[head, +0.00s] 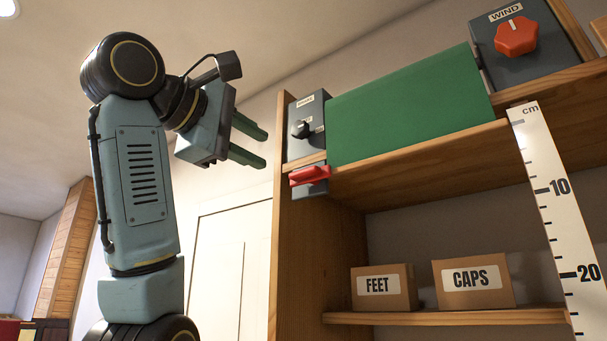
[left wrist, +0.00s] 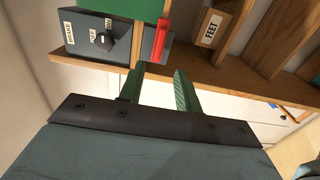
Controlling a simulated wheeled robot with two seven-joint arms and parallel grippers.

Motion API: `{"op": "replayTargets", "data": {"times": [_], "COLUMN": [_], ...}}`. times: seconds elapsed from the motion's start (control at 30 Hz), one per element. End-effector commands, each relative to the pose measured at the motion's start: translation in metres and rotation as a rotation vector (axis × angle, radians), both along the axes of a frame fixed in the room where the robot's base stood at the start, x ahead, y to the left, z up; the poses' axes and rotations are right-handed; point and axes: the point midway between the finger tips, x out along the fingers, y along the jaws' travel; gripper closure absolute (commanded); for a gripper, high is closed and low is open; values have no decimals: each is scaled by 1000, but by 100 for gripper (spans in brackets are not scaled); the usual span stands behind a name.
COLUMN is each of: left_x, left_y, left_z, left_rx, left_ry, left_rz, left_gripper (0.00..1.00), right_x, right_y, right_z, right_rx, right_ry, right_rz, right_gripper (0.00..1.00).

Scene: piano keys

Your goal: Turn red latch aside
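The red latch (head: 311,175) sits on a small dark block at the left front corner of the shelf, below the green panel (head: 410,105). It lies roughly level in the head view. In the left wrist view the red latch (left wrist: 160,40) shows ahead of the fingers, beside the dark switch box. My left gripper (head: 257,147) is left of the latch and a little higher in the head view, with a gap between them. Its two green fingers are apart, with nothing between them; they also show in the left wrist view (left wrist: 160,85). My right gripper is not in view.
A dark box with a black knob (head: 301,129) stands just above the latch. A dark box with a red WIND knob (head: 515,37) is at upper right. FEET (head: 384,300) and CAPS (head: 473,296) boxes sit on the lower shelf. A cm ruler (head: 545,185) hangs at right.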

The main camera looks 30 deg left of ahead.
Motion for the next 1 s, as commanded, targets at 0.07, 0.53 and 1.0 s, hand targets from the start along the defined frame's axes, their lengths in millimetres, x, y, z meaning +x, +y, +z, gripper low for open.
{"op": "replayTargets", "data": {"times": [0.07,0.53,1.0], "left_x": [5,96,131], "left_y": [0,-7,-10], "left_z": [2,3,0], "left_rx": [-4,-1,-1], "left_ry": [1,3,-1], "left_rz": [0,1,0], "left_gripper": [66,66,66], "right_x": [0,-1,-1], "right_y": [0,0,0], "right_z": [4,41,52], "right_rx": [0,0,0], "right_ry": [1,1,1], "right_rz": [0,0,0], "right_gripper": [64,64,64]}}
